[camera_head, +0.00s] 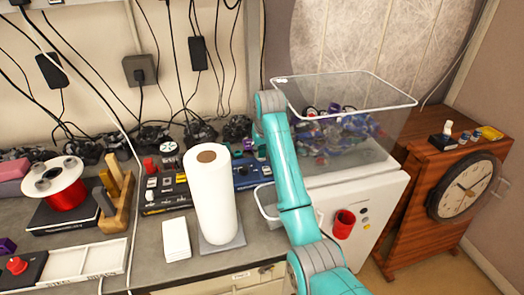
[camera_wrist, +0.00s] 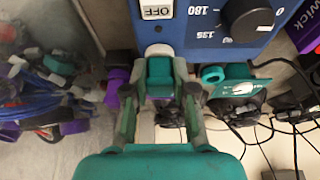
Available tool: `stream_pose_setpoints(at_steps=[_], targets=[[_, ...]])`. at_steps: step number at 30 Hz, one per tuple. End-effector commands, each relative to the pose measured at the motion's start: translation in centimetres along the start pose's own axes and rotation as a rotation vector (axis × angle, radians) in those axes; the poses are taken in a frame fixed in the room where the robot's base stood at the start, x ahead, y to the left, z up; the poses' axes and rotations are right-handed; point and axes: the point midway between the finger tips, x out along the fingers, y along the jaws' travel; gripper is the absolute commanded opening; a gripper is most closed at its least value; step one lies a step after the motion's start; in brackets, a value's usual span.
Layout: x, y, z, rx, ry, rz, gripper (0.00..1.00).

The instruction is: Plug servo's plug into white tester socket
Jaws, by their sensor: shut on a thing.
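My gripper (camera_wrist: 160,92) is in the middle of the wrist view, its two fingers closed in on a small teal block with purple beneath it (camera_wrist: 160,72). I take this block for the servo's plug, but cannot be sure. Just beyond it, a white rounded part (camera_wrist: 158,50) sits at the near edge of the blue tester (camera_wrist: 205,38), which has an OFF label and a black knob. I cannot tell whether block and white part touch.
A white paper roll (camera_head: 210,195) stands left of my arm. A clear bin (camera_head: 385,150) of mixed parts stands to the right. A teal part (camera_wrist: 232,77) lies right of my fingers in the wrist view. Black cables (camera_head: 190,70) hang along the wall.

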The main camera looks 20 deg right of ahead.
Motion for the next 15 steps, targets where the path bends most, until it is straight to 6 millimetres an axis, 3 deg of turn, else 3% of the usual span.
stream_pose_setpoints(at_steps=[5,6,9,15], targets=[[0.15,0.0,0.1,0.0,-0.003,0.0,0.0],[0.15,0.0,0.11,0.0,-0.003,0.0,0.36],[0.14,0.0,0.1,0.0,-0.003,0.0,0.55],[0.1,0.0,0.07,0.0,-0.002,0.0,0.55]])
